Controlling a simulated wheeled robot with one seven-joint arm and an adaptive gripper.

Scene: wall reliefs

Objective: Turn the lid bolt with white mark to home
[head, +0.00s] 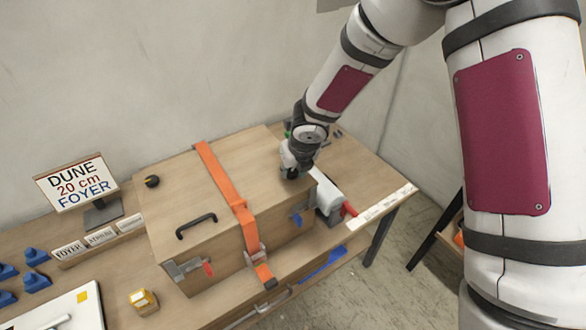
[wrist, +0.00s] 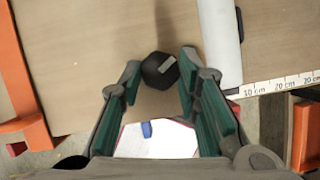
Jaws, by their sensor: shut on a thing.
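The lid bolt with white mark (wrist: 158,72) is a dark knob on the wooden crate lid. Its pale bar slants across the upper right of its head in the wrist view. My gripper (wrist: 159,73) has a finger on each side of it and is shut on it. In the head view my gripper (head: 291,172) is at the right end of the crate lid (head: 185,165) and hides most of that bolt. Another dark lid bolt (head: 152,181), with a yellowish mark, is at the lid's left end.
An orange strap (head: 228,188) crosses the lid, with a black handle (head: 196,226) left of it. A white roll (head: 328,194) lies right of the crate, by a scale strip (head: 382,204). A sign (head: 76,188) stands at left.

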